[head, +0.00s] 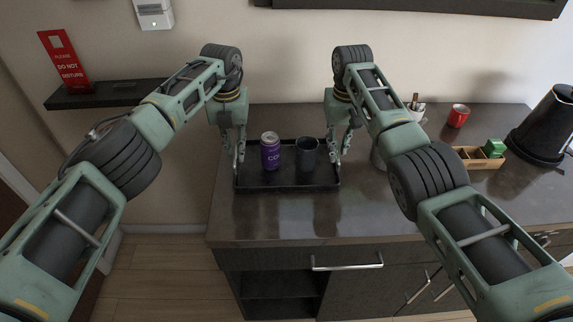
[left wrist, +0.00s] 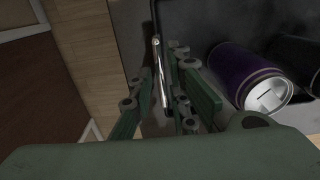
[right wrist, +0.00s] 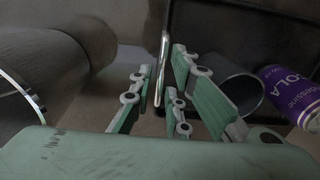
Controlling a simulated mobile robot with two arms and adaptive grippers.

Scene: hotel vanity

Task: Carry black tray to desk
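The black tray (head: 290,187) lies flat on the dark counter, near its left end. A purple cola can (head: 270,153) and a dark cup (head: 307,155) stand upright on it, side by side. My left gripper (head: 236,154) is at the tray's left side. In the left wrist view its fingers (left wrist: 160,85) sit on either side of the tray's metal handle (left wrist: 159,72). My right gripper (head: 338,154) is at the right side; its fingers (right wrist: 160,80) straddle the other handle (right wrist: 161,65). Small gaps show beside both handles, so both grippers look open.
A grey cylinder (right wrist: 45,75) stands close to my right gripper. A wall shelf (head: 110,94) holds a red sign. Counter in front is clear.

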